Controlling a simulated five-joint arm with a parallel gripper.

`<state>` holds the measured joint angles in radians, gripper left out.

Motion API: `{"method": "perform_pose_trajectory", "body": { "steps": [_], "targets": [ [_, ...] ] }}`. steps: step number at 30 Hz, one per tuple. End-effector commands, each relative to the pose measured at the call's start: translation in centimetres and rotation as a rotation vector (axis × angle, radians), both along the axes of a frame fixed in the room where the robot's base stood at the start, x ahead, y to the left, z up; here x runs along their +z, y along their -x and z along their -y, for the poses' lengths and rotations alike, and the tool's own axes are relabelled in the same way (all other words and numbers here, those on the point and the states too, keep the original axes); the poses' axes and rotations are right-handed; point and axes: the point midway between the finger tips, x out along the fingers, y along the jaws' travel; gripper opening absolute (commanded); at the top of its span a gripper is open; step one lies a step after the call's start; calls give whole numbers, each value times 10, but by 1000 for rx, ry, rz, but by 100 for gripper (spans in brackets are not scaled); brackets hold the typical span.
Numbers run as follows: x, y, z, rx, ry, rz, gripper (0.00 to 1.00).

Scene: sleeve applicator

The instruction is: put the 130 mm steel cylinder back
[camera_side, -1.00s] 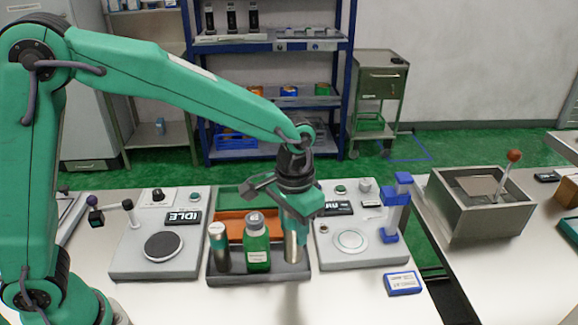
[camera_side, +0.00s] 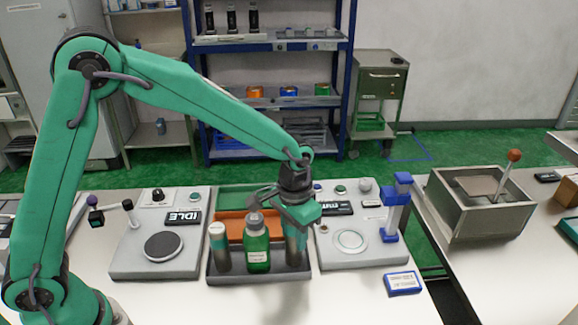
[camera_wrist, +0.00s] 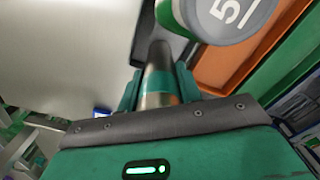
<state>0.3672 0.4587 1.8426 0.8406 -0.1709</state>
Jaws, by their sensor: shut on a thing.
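My gripper (camera_side: 298,212) is shut on a steel cylinder with a teal band (camera_side: 293,246), held upright at the right end of the dark tray (camera_side: 262,277). In the wrist view the cylinder (camera_wrist: 160,66) stands between my jaws (camera_wrist: 157,92). I cannot tell whether its lower end touches the tray. A green bottle with a grey cap (camera_side: 257,245) stands in the tray just left of it; the cap, marked 5, shows close by in the wrist view (camera_wrist: 228,12). Another steel cylinder with a white top (camera_side: 219,248) stands at the tray's left end.
Orange (camera_side: 233,228) and green bins (camera_side: 235,199) lie behind the tray. A station with a dark disc (camera_side: 163,246) is on the left. A station with a pale ring (camera_side: 351,240) and blue clamp (camera_side: 397,205) is on the right.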

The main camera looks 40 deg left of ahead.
Motion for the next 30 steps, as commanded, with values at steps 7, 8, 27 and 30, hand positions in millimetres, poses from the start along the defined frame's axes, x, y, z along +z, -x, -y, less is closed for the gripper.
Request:
{"method": "perform_pose_trajectory", "body": {
  "steps": [7,8,27,30],
  "targets": [
    [-3,0,0,0,0,2,0],
    [-3,0,0,0,0,2,0],
    [-6,0,0,0,0,0,56],
    [-5,0,0,0,0,1,56]
  ]
}}
